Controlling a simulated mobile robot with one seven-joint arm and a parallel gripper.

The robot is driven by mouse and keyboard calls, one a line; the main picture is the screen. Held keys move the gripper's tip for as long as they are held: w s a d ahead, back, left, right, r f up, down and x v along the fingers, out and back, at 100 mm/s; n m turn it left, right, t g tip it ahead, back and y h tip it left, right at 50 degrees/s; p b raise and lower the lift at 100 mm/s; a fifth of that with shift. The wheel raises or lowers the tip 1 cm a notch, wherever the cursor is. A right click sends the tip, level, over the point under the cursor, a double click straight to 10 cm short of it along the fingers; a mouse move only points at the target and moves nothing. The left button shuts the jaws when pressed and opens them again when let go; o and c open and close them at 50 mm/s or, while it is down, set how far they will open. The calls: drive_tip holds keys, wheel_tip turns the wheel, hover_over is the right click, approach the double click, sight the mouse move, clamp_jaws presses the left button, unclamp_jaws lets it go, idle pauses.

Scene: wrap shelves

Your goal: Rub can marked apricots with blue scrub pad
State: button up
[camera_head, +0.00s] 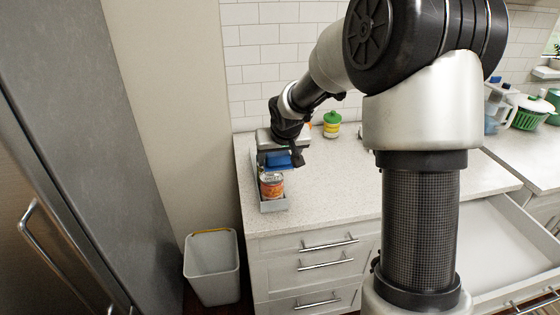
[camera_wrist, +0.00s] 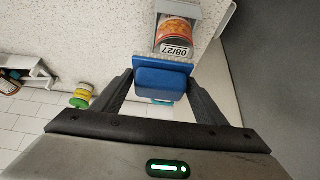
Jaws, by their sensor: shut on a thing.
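My gripper (camera_wrist: 163,92) is shut on a blue scrub pad (camera_wrist: 163,76), which sits between the two dark fingers in the wrist view. In the head view the blue pad (camera_head: 279,160) is held just above a can (camera_head: 271,185) with an orange and red label. The can stands in a grey tray (camera_head: 275,205) near the counter's left front. The wrist view shows the can (camera_wrist: 175,36) with fruit on its label and a white strip reading "08/27"; I cannot read the word apricots. Whether the pad touches the can, I cannot tell.
A yellow container with a green lid (camera_head: 332,124) stands behind on the counter (camera_head: 350,180). A white bin (camera_head: 212,268) is on the floor at the left. An open drawer (camera_head: 500,240) sticks out at right. The counter's middle is clear.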

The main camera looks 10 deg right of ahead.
drive_tip(key=shift+d+r+p, duration=0.1)
drive_tip(key=shift+r+p, duration=1.2)
drive_tip(key=shift+r, duration=1.15)
